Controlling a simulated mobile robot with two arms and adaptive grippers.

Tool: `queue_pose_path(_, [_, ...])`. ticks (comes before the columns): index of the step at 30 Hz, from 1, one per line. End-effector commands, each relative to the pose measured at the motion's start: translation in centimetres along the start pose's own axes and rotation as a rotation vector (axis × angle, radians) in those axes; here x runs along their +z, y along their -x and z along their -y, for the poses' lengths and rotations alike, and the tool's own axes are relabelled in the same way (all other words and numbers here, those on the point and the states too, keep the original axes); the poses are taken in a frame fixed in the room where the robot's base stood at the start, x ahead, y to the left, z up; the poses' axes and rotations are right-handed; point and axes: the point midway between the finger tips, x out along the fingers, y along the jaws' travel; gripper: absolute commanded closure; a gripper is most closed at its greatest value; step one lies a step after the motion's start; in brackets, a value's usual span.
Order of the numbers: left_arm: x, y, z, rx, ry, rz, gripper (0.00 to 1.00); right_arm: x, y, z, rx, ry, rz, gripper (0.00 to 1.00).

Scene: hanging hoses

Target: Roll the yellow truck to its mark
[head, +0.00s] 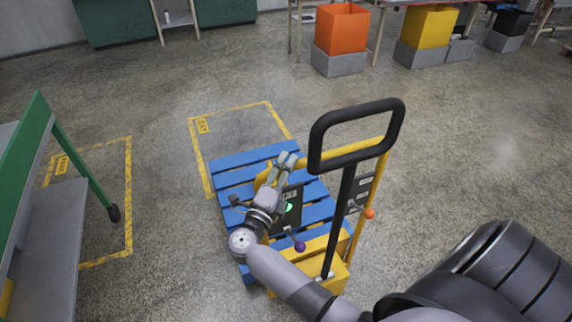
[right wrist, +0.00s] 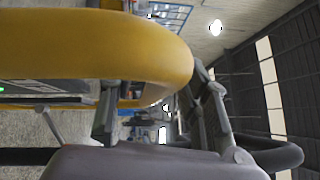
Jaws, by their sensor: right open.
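The yellow truck (head: 338,271) stands in the middle of the head view, with a black loop handle (head: 318,140) on a tilted post. A blue slatted pallet (head: 235,177) lies at its far side. My right gripper (head: 286,160) is open at the left part of the truck's yellow tube frame. In the right wrist view the curved yellow tube (right wrist: 150,45) fills the upper left, close to the open fingers (right wrist: 160,112); contact cannot be told. A yellow floor outline (head: 240,106) with a label lies beyond the pallet, whose far part overlaps it. My left gripper is not in view.
A second yellow floor outline (head: 128,195) lies at left, beside a green-framed bench (head: 48,150). Orange (head: 341,32) and yellow (head: 428,28) bins on grey bases stand at the back. The floor between is clear.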

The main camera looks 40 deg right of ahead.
Motion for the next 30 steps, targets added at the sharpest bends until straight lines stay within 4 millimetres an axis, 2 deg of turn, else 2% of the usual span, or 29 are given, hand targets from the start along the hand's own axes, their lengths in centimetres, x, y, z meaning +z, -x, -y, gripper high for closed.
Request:
queue_pose_path(4, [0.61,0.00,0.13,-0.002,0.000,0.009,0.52,0.00,0.01,-0.02,0.000,0.000,0.000,0.58])
queue_pose_path(23, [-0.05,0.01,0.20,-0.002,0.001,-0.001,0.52,0.01,0.02,-0.05,0.001,0.000,0.000,1.00])
queue_pose_path(30, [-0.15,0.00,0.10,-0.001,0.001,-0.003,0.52,0.01,0.04,-0.07,0.002,0.000,0.000,1.00])
